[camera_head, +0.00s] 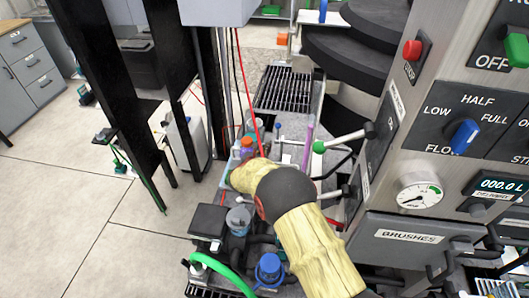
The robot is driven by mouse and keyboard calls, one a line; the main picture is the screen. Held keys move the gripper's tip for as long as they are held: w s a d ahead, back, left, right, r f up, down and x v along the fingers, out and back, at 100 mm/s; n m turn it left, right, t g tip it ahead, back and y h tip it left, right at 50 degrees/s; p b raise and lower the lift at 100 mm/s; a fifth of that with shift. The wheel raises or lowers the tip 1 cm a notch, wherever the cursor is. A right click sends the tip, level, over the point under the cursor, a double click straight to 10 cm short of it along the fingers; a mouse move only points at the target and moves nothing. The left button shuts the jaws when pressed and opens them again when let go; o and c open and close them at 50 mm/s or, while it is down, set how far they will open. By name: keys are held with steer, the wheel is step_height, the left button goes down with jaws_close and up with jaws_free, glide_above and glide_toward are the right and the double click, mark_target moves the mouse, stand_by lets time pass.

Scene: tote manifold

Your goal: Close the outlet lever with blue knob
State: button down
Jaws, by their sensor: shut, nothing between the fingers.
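I cannot make out a lever with a blue knob for certain. A lever with a green knob (319,146) sticks out left from the side of the steel panel. Below it, a second metal lever rod (334,194) runs left from the same side and passes behind my arm, so its knob is hidden. A blue cap-like piece (270,268) stands low among the fittings; I cannot tell if it belongs to a lever. My arm, in a pale yellow cover with a dark joint, reaches from the lower right over the fittings. My gripper is not visible.
The steel panel (413,150) carries a blue FLOW selector (465,135), a red knob (412,50) and a round gauge (419,197). A BRUSHES box (405,240) juts out below. Black posts (105,80) stand at left. Open floor (50,200) lies left of them.

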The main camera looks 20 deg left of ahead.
mark_target(278, 133)
steer(key=r+b+x, duration=0.1)
steer(key=b+x, duration=0.1)
steer(key=x, duration=0.6)
steer(key=shift+w, duration=0.25)
steer(key=shift+w+r+p, duration=0.1)
steer(key=shift+r+p, duration=0.05)
steer(key=shift+p, duration=0.3)
steer(key=shift+g+p, duration=0.4)
steer(key=shift+p, duration=0.15)
